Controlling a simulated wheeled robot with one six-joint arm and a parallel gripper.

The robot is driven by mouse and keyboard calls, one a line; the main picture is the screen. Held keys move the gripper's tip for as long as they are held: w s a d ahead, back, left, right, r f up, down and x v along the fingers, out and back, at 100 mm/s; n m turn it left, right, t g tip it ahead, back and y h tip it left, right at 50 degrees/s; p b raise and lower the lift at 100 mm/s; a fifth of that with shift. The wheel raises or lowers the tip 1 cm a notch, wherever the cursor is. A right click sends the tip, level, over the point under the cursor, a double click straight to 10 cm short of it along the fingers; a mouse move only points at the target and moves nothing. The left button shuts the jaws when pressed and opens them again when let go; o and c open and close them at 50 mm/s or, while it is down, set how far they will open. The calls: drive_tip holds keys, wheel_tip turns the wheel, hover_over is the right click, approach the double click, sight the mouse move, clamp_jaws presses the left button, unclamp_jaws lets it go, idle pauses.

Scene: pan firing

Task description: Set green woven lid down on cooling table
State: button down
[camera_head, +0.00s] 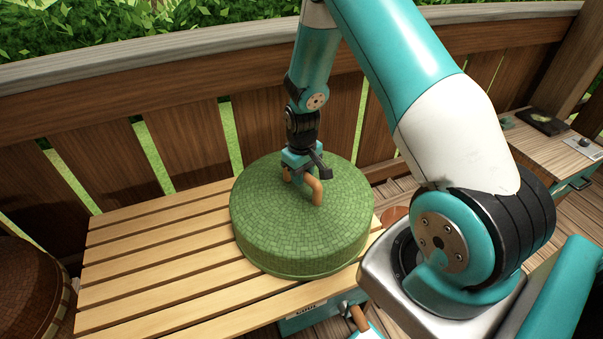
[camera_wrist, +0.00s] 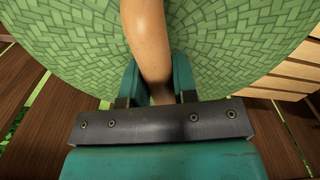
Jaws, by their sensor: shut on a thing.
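The green woven lid (camera_head: 290,235) is a large round dome with a tan arched handle (camera_head: 318,192) on top. It is over the right part of the slatted wooden cooling table (camera_head: 150,265). I cannot tell whether its rim touches the slats or hangs just above them. My gripper (camera_head: 302,172) points down at the lid's top and is shut on the handle. In the wrist view, the teal fingers (camera_wrist: 158,85) flank the tan handle (camera_wrist: 147,40), with the green weave (camera_wrist: 230,45) behind it.
The left part of the cooling table is bare. A wooden railing (camera_head: 180,140) runs behind it. A dark brown woven basket (camera_head: 25,290) stands at the lower left. Another wooden table (camera_head: 555,150) with small items is at the right.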

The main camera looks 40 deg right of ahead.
drive_tip(key=shift+f, duration=0.2)
drive_tip(key=c, duration=0.8)
unclamp_jaws()
wheel_tip(320, 180, up, 17)
drive_tip(key=shift+r, duration=0.2)
drive_tip(key=s+a+r+n+y+p, duration=0.25)
drive_tip(key=s+a+r, duration=0.45)
drive_tip(key=a+r, duration=0.45)
drive_tip(key=s+a+r+n, duration=0.1)
drive_tip(key=s+a, duration=0.2)
drive_tip(key=s, duration=0.2)
drive_tip(key=s+a+r+n+y, duration=0.1)
drive_tip(key=s+a+r, duration=0.1)
drive_tip(key=s+a, duration=0.2)
drive_tip(key=s+a+r+n, duration=0.1)
drive_tip(key=s+a, duration=0.3)
drive_tip(key=s, duration=0.2)
drive_tip(key=shift+r+n+y+p, duration=0.35)
drive_tip(key=shift+p, duration=0.05)
